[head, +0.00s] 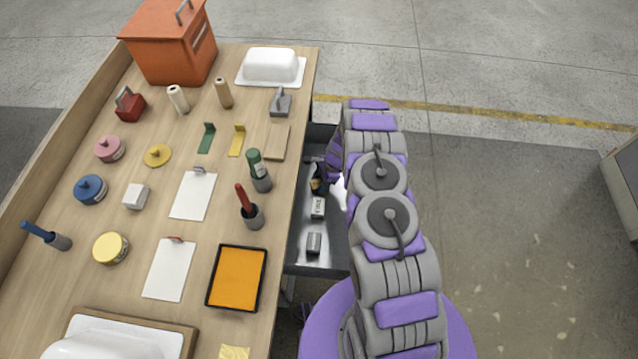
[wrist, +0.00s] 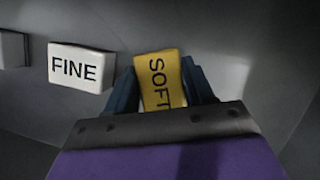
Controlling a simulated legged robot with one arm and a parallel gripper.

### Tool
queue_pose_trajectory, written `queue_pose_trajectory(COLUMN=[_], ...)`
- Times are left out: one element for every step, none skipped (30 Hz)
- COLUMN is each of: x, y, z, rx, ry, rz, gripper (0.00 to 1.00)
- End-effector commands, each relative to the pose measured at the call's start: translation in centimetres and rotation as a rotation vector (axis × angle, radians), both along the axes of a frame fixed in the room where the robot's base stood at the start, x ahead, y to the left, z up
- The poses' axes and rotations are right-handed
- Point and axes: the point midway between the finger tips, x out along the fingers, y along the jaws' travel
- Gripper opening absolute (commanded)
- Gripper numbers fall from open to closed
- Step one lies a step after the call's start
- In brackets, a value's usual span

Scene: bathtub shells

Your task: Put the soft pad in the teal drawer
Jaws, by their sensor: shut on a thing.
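The soft pad (wrist: 157,75) is a yellow block marked SOFT. In the wrist view it stands between the two dark fingers of my gripper (wrist: 161,85), which are shut on it. In the head view my gripper (head: 319,184) is down inside an open drawer (head: 330,257) at the table's right side. The drawer's inside is grey and no teal shows on it. My arm covers part of the drawer, and its front face is hidden. I cannot tell whether the pad touches the drawer floor.
A white block marked FINE (wrist: 80,67) lies just left of the soft pad. A grey block (head: 313,243) lies nearer in the same drawer. The tabletop (head: 140,225) holds many things, including an orange box (head: 170,45) and an orange tray (head: 237,278). The floor at right is clear.

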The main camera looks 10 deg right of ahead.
Motion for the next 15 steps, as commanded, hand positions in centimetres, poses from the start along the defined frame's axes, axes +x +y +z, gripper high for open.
queue_pose_trajectory(x=[0.00,0.01,0.00,0.00,-0.01,0.00,0.00,0.00,0.01,-0.01,0.01,0.00,0.01,0.01,0.01], y=[0.09,0.14,0.20,0.22,0.23,0.22,0.20,0.16,0.11,0.08,0.06,0.04,0.02,-0.01,-0.05], z=[0.04,0.05,0.07,0.07,0.09,0.10,0.11,0.10,0.11,0.10,0.10,0.11,0.11,0.10,0.12], rx=[0.000,-0.001,-0.002,-0.002,-0.002,-0.002,-0.002,-0.001,0.000,0.000,0.000,0.001,0.001,0.002,0.002], ry=[0.001,0.000,0.000,0.000,0.000,-0.001,-0.001,0.000,-0.001,0.000,0.000,0.000,0.000,0.000,0.000], rz=[0.001,0.001,0.001,0.001,0.001,0.001,0.001,0.001,0.002,0.001,0.001,0.001,0.001,0.001,0.001], gripper=[0.24,0.55,0.59,0.62,0.65,0.69,0.72,0.74,0.78,0.78,0.78,0.78,0.78,0.78,0.78])
